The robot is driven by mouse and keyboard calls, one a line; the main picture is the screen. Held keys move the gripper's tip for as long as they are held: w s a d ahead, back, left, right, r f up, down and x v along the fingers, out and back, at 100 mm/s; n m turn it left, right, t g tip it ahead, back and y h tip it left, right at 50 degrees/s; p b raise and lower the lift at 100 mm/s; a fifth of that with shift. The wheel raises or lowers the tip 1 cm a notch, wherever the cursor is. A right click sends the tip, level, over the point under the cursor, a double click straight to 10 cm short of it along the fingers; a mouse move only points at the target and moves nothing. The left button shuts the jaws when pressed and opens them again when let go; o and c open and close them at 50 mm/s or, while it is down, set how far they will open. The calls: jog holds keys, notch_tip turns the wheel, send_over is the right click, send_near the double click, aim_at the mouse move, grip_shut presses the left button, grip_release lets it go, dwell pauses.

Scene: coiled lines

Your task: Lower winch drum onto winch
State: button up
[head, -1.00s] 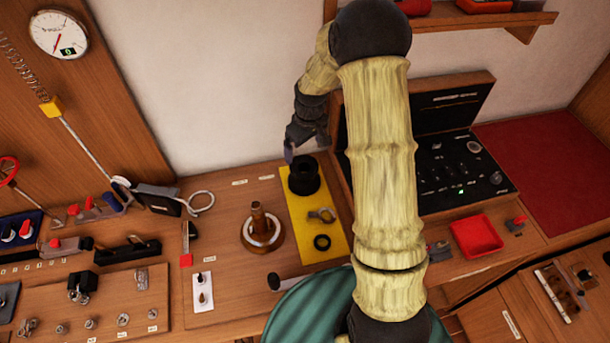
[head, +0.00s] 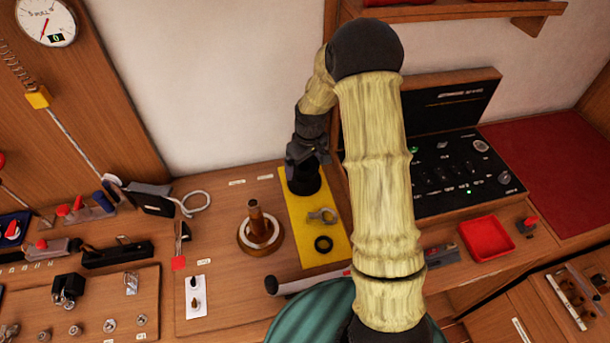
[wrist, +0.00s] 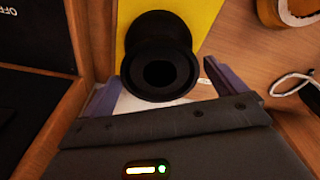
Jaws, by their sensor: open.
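The winch drum (head: 304,184) is a black spool standing upright at the far end of a yellow mat (head: 330,257). The winch (head: 258,233), a round base with a white ring and a brown upright post, stands on the bench left of the mat. My gripper (head: 306,160) is right above the drum and hides part of its top. In the wrist view the drum (wrist: 160,75) shows its round dark bore, between the two open fingers (wrist: 163,88). I cannot tell whether either finger touches it.
A metal shackle-like part (head: 322,215) and a black ring (head: 323,244) lie on the mat. The black panel case (head: 455,165) stands close on the right, behind a wooden edge. A red tray (head: 486,238) is farther right. A winch handle (head: 310,281) lies at the front.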

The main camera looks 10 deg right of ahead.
jog(key=shift+c, duration=0.3)
jog(key=c, duration=1)
jog(key=shift+r, duration=0.1)
jog(key=shift+r+p, duration=0.35)
jog(key=shift+r, duration=0.05)
jog(key=shift+r+p, duration=0.75)
jog(key=shift+r, duration=0.3)
